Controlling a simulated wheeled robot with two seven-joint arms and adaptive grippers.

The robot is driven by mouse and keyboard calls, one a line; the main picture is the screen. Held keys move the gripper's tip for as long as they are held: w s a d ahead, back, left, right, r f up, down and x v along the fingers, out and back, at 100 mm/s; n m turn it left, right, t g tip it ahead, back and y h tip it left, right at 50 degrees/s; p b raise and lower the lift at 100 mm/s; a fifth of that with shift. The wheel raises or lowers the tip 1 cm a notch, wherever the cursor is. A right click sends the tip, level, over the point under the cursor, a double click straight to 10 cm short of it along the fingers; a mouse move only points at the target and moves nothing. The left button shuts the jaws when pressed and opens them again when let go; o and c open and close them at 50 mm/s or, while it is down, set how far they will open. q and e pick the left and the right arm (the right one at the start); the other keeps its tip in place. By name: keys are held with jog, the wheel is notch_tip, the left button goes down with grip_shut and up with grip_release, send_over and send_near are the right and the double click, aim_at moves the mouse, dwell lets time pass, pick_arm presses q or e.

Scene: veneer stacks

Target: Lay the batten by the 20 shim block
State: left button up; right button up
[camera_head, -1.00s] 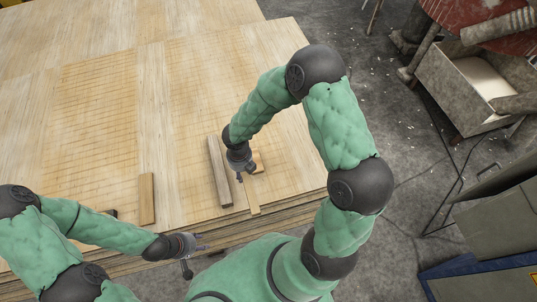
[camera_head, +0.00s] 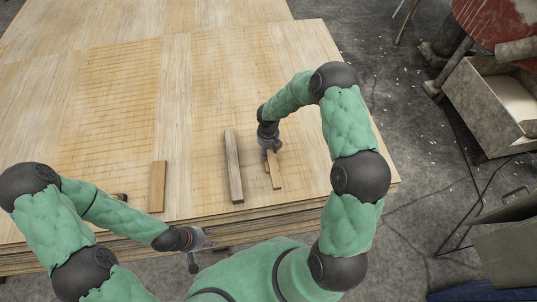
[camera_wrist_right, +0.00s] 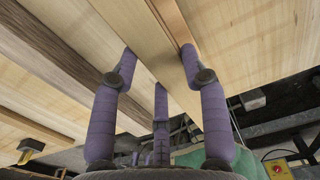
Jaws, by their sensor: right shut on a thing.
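My right gripper (camera_head: 270,150) is shut on a light wooden strip (camera_head: 275,176), which I take as the batten. In the right wrist view the batten (camera_wrist_right: 135,40) runs between the purple fingers, low over or on the veneer; I cannot tell whether it touches. A grey-brown wooden bar (camera_head: 233,170) lies left of it, roughly parallel, with a gap. A shorter tan block (camera_head: 157,186) lies further left. I can read no number on any piece, so I cannot tell which is the 20 shim block. My left gripper (camera_head: 205,243) is open and empty in front of the stack's near edge.
The pieces lie near the front edge of a wide veneer stack (camera_head: 110,105), whose far surface is clear. A small dark and yellow object (camera_wrist_right: 35,146) also shows beside the tan block in the head view (camera_head: 120,196). A grey bin (camera_head: 490,105) stands on the floor at right.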

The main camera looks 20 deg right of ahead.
aim_at(268, 151)
jog(key=shift+w+d+f+b, duration=0.1)
jog(key=shift+f+b, duration=0.25)
jog(key=shift+f, duration=0.55)
jog(key=shift+w+d+f+b, duration=0.1)
jog(key=shift+f+b, duration=0.25)
jog(key=shift+f, duration=0.55)
jog(key=shift+f, duration=0.2)
jog(key=o, duration=1.2)
jog(key=shift+r, duration=0.1)
